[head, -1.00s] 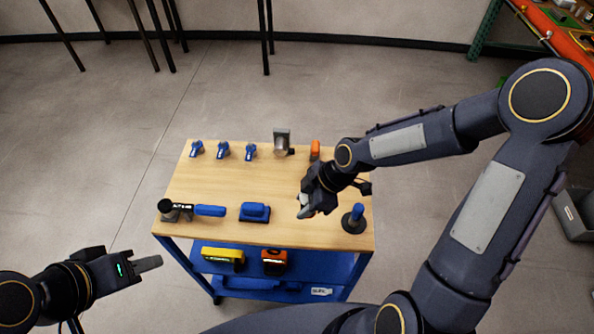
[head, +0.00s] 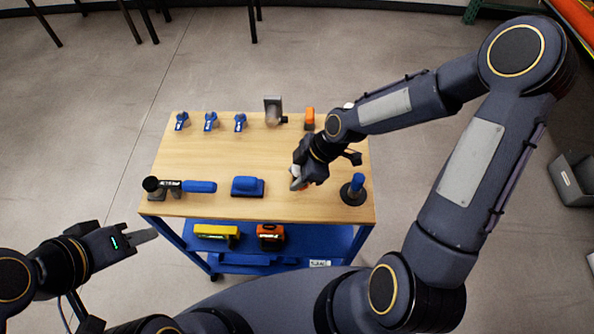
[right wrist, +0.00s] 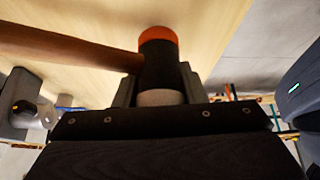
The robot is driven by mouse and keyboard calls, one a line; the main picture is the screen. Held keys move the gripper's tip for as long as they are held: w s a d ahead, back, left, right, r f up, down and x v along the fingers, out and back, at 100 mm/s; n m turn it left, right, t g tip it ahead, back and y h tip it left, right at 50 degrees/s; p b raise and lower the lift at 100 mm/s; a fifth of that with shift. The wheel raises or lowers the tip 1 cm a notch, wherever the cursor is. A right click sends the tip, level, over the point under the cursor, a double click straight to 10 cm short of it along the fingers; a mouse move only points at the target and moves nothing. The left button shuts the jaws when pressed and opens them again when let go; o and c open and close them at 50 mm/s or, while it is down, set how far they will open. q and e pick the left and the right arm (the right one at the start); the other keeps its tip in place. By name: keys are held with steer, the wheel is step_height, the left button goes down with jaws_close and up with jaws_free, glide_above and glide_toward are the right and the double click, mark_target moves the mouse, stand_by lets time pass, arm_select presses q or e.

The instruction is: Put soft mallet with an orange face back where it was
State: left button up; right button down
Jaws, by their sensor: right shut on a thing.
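The soft mallet (right wrist: 160,60) shows in the right wrist view, with a black head, an orange face at the top, a pale face at the lower end and a brown handle running left. My right gripper (head: 297,182) is shut on its head, above the right part of the cart top. In the head view the mallet is mostly hidden by the gripper. My left gripper (head: 145,236) is off the cart's front left corner, seen side-on, and its opening cannot be told. The wooden cart top (head: 225,150) shows bare wood around my right gripper.
A blue-handled tool (head: 200,186) on grey rests, a blue block (head: 248,187) and a blue-knobbed round base (head: 356,185) line the front. The middle is clear.

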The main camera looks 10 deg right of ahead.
steer(key=shift+f, duration=0.35)
steer(key=shift+f+b, duration=0.55)
steer(key=shift+b, duration=0.1)
steer(key=c, duration=0.8)
jaws_free()
steer(key=s+d+r+m+t+h, duration=0.1)
steer(key=s+d+r+m, duration=0.3)
steer(key=r, duration=0.3)
steer(key=s+d+r+m+t+h, duration=0.1)
steer(key=s+d+r+m, duration=0.35)
steer(key=r, duration=0.35)
steer(key=s+r+m, duration=0.1)
steer(key=s+m, duration=0.1)
steer(key=m, duration=0.1)
steer(key=s+d+r+m+t, duration=0.1)
steer(key=s+m, duration=0.2)
steer(key=s+r+m+t, duration=0.1)
steer(key=s+m, duration=0.2)
steer(key=shift+d+r, duration=0.25)
steer(key=shift+d, duration=0.05)
